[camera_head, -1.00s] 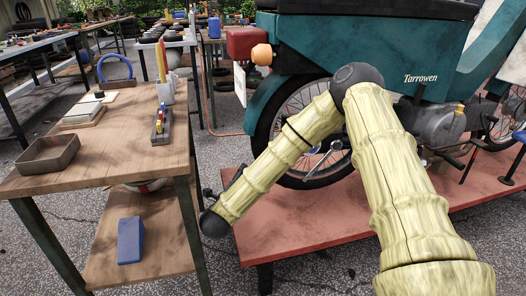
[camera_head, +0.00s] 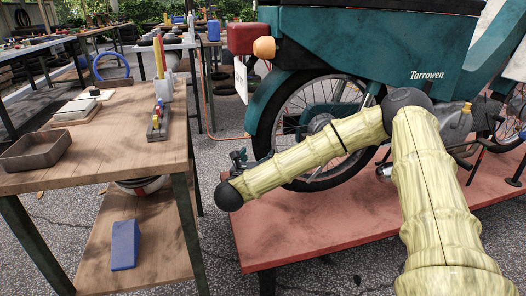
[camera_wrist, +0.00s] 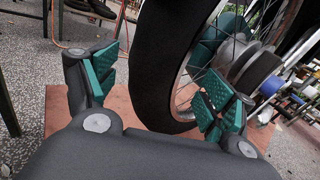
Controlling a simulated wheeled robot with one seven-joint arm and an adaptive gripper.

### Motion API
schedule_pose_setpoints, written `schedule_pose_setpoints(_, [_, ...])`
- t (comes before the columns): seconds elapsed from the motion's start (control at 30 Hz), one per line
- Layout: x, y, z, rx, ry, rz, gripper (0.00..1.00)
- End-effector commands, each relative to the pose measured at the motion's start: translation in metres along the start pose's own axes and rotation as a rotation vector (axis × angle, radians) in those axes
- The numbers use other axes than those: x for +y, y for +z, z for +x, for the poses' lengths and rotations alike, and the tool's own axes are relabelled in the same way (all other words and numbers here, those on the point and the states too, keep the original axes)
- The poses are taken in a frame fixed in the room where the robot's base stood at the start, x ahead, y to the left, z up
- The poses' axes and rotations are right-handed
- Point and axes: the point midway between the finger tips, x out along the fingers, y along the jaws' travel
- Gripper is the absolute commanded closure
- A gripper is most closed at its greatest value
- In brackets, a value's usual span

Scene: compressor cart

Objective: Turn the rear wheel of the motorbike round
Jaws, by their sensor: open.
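The motorbike (camera_head: 370,45) is teal, marked "Tarrowen", and stands on a low red platform. Its rear wheel (camera_head: 264,122) has a black tyre and wire spokes; my arm crosses in front of part of it. In the wrist view the tyre (camera_wrist: 160,75) rises between my gripper's two green-padded fingers, with spokes and the hub (camera_wrist: 255,65) to the right. My gripper (camera_wrist: 160,85) is open; the right finger overlaps the rim and spokes in the picture. I cannot tell whether either pad touches the wheel. In the head view my gripper (camera_head: 238,160) shows small beside the tyre's left side.
The red platform (camera_head: 300,225) lies under the bike. A wooden bench (camera_head: 105,140) at the left holds a brown tray (camera_head: 36,150) and a tool rack (camera_head: 158,122). A blue block (camera_head: 124,245) rests on its lower shelf. Paved floor shows between bench and platform.

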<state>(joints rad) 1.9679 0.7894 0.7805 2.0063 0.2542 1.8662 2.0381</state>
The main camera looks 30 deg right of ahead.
Motion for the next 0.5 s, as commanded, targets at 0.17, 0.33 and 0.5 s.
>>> schedule_pose_setpoints(0.17, [0.001, -0.003, 0.029, -0.002, 0.000, 0.000, 0.17])
schedule_pose_setpoints(0.33, [0.003, -0.002, 0.051, -0.001, 0.002, -0.002, 0.17])
schedule_pose_setpoints(0.5, [0.003, -0.001, 0.064, 0.000, 0.004, -0.002, 0.17])
